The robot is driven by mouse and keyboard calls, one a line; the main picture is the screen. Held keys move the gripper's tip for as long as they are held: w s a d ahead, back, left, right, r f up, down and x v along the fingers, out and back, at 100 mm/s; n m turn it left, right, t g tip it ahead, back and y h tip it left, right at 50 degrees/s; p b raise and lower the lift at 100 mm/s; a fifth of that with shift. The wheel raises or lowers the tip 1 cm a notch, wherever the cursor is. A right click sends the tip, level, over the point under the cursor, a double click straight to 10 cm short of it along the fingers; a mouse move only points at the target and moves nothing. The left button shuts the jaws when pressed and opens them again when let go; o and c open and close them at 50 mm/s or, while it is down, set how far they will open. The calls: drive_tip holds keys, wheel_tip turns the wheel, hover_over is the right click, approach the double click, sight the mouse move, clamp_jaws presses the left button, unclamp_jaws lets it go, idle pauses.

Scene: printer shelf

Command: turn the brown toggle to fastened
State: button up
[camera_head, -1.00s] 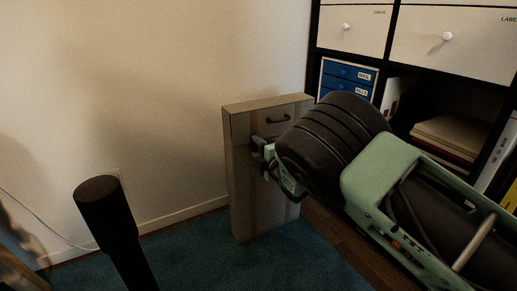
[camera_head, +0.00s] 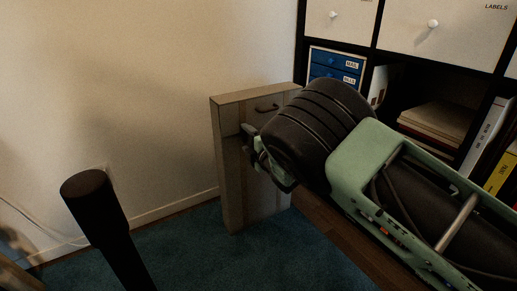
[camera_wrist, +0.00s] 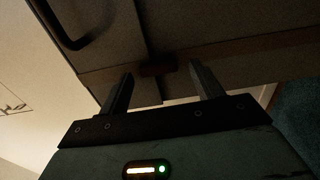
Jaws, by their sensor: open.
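A beige case (camera_head: 232,165) stands upright on the carpet near the wall, with a dark handle (camera_head: 267,107) near its top. In the wrist view the handle (camera_wrist: 78,38) is at upper left. The small brown toggle (camera_wrist: 157,70) lies on the case face (camera_wrist: 215,25), at a dark seam and a strap-like band. My gripper (camera_wrist: 163,88) is open, with one finger on either side of the toggle in the picture. I cannot tell whether the fingers touch it. In the head view my gripper (camera_head: 256,146) is at the case's face and the toggle cannot be made out.
A dark shelf unit with white drawers (camera_head: 433,50), blue mail drawers (camera_head: 334,66) and papers (camera_head: 437,120) stands at right, behind my arm. The wall (camera_head: 120,70) is close behind the case. Blue carpet (camera_head: 235,262) in front is clear.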

drive_tip(key=p+v, duration=0.6)
drive_tip(key=v, duration=1.1)
